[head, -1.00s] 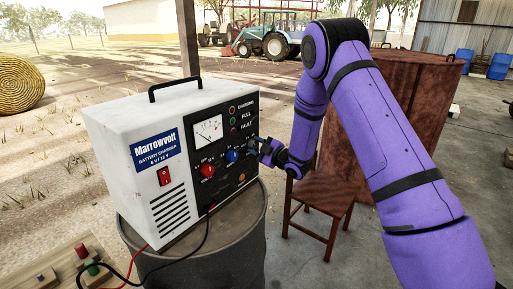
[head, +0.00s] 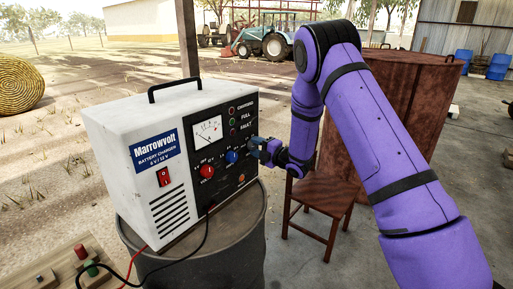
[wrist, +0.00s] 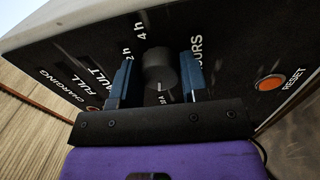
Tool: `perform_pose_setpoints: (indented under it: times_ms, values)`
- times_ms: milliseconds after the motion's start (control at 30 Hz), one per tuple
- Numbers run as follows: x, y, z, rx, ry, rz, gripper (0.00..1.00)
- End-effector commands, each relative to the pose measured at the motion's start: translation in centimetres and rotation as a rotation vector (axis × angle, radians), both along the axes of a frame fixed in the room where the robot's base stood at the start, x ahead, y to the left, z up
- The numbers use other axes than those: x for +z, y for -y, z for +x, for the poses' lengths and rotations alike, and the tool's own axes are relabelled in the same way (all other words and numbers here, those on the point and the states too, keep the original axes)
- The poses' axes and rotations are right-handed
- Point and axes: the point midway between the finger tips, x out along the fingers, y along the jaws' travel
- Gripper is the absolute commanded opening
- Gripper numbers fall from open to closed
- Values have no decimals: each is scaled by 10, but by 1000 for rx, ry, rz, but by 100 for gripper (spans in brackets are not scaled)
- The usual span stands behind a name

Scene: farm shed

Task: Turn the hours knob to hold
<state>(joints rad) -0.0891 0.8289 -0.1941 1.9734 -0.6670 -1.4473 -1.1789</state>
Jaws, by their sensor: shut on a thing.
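The battery charger (head: 110,123) is a white box with a black front panel, standing on a drum. Its hours knob (wrist: 158,66) is round and black and sits between my gripper's two blue fingers in the wrist view. "4 h" is printed above it, "2 h" at its upper left and "HOURS" at its right. A white mark on the knob is toward the picture's bottom; small lettering beside it is hard to read. No "hold" label is legible. My gripper (head: 258,147) is shut on the knob at the panel's right side; in the head view it hides the knob.
A red knob (head: 207,171) and a blue knob (head: 232,156) are left of my gripper. An orange reset button (wrist: 270,83) is right of the fingers. Cables hang at the front left.

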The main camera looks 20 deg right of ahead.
Motion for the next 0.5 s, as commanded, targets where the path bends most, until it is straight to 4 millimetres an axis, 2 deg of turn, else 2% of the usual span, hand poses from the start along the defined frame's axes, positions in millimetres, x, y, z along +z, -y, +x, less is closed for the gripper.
perform_pose_setpoints:
  times_ms: [467,500]
  values:
    - [-1,0,-1,0,7,-14,18]
    - [-1,0,-1,0,7,-14,43]
